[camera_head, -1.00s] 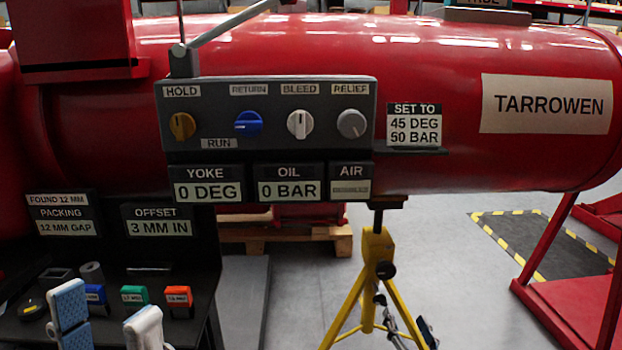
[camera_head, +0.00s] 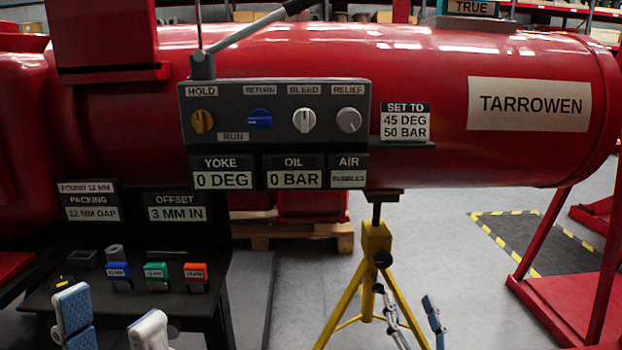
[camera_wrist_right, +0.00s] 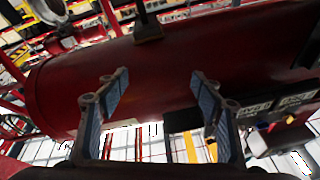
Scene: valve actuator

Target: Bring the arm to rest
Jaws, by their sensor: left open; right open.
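My left gripper (camera_head: 111,312) is low at the left in the head view, its two blue-padded fingers apart with nothing between them. It is in front of the black stand (camera_head: 195,306). My right gripper (camera_head: 410,308) shows small at the bottom, beside the yellow tripod; much of it is out of frame. In the right wrist view its fingers (camera_wrist_right: 160,95) are spread and empty, with the red cylinder (camera_wrist_right: 160,65) beyond. The grey control panel (camera_head: 275,117) is clear of both grippers. Its displays read yoke 0 DEG and oil 0 BAR.
The red TARROWEN cylinder (camera_head: 420,75) spans the view. A yellow tripod (camera_head: 376,245) stands below it. Blue (camera_head: 118,275), green (camera_head: 156,275) and orange (camera_head: 196,275) labelled pieces sit on the black stand. Open floor lies to the right, with a striped mat (camera_head: 545,240).

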